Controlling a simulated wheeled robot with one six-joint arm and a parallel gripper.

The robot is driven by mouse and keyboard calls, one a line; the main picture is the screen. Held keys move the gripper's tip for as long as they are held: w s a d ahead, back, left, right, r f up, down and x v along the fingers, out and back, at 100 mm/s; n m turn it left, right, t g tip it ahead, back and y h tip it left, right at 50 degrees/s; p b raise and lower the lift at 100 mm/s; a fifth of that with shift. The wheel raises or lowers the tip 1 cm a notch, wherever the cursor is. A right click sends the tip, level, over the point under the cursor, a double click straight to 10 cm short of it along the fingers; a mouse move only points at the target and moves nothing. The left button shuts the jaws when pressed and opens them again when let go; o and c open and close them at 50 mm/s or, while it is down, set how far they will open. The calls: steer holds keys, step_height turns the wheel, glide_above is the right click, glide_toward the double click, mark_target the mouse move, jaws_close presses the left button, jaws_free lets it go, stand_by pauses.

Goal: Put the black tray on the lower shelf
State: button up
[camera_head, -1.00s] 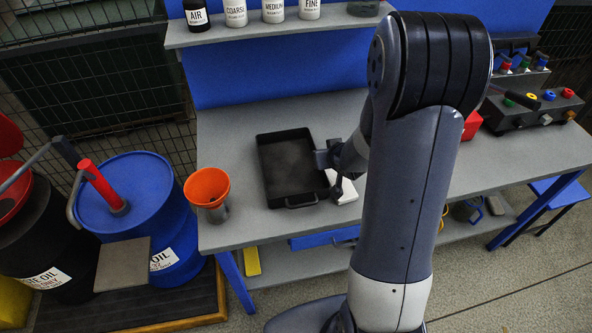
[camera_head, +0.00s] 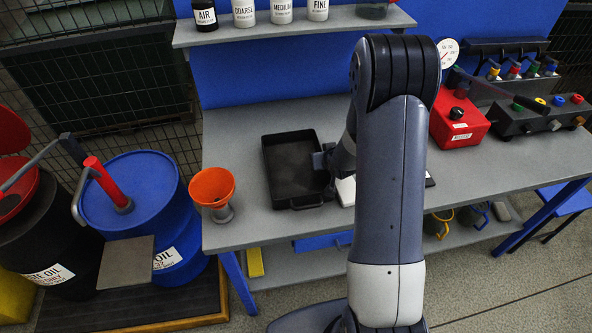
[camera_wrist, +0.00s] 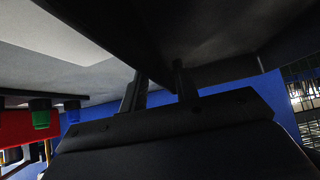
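The black tray (camera_head: 292,152) is a shallow rectangular pan with a handle at its near end. It lies flat on the grey bench top (camera_head: 237,150). My gripper (camera_head: 320,160) is at the tray's right side wall. In the wrist view the tray's dark wall (camera_wrist: 115,35) runs down between the two fingers of my gripper (camera_wrist: 158,75). The fingers stand apart with a visible gap, one on each side of the wall. The lower shelf (camera_head: 290,263) is under the bench; my arm hides part of it.
An orange funnel (camera_head: 212,187) stands left of the tray. A white item (camera_head: 345,190) lies close to its right. A red box (camera_head: 459,120) and a black control box (camera_head: 540,117) are further right. A blue drawer (camera_head: 322,241) hangs under the bench; a yellow object (camera_head: 255,262) stands below.

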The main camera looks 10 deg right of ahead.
steer(key=shift+c, duration=0.4)
jaws_close()
steer(key=shift+r, duration=0.2)
step_height(320, 180, up, 10)
steer(key=p, duration=0.4)
steer(key=shift+f, duration=0.2)
